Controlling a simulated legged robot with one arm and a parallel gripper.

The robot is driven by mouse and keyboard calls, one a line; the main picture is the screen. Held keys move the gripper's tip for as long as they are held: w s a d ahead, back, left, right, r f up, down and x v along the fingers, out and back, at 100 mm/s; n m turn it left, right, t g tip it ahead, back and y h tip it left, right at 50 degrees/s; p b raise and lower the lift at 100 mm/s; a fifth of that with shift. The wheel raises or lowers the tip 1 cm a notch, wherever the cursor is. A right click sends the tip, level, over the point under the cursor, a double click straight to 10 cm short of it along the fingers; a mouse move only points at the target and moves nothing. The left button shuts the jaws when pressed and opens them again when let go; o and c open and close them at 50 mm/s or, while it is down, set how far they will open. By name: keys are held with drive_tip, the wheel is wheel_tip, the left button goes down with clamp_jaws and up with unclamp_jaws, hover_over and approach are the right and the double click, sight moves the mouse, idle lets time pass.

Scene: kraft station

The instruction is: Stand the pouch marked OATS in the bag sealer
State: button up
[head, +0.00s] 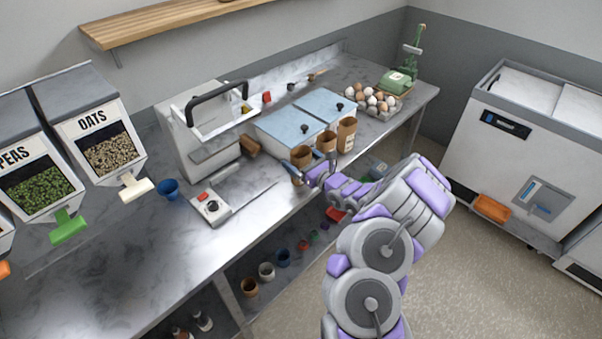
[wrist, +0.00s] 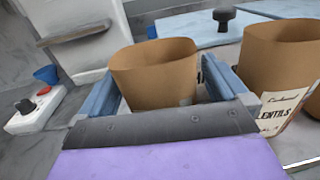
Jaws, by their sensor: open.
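My gripper (head: 309,177) is open at the front edge of the steel counter. Its blue fingers (wrist: 160,88) stand on either side of an open-topped brown kraft pouch (wrist: 155,68), which is upright. This pouch also shows in the head view (head: 300,155), partly behind the gripper. Its label is hidden, so I cannot tell whether it is the OATS pouch. A second pouch, marked LENTILS (wrist: 282,60), stands to its right in the wrist view. The grey-white machine with a black handle (head: 185,135) looks like the bag sealer; it stands further left on the counter.
Two more pouches stand to the right, one behind the other (head: 326,141) (head: 347,130). Blue-lidded bins (head: 290,128) are behind them. A white knobbed unit (head: 212,207) and a blue cup (head: 168,189) are left. An OATS dispenser (head: 97,120) hangs further left.

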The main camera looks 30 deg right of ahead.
sight(301, 151)
drive_tip(key=shift+c, duration=0.4)
drive_tip(key=c, duration=1.4)
drive_tip(key=shift+r, duration=0.9)
drive_tip(key=shift+c, duration=0.2)
wheel_tip(301, 151, up, 2)
drive_tip(key=shift+r+p, duration=0.1)
drive_tip(key=shift+p, duration=0.45)
drive_tip(key=s+a+r+p, duration=0.1)
drive_tip(key=s+a+p, duration=0.2)
drive_tip(key=s, duration=1.2)
drive_tip(key=shift+s+a, duration=0.2)
drive_tip(key=shift+a, duration=0.45)
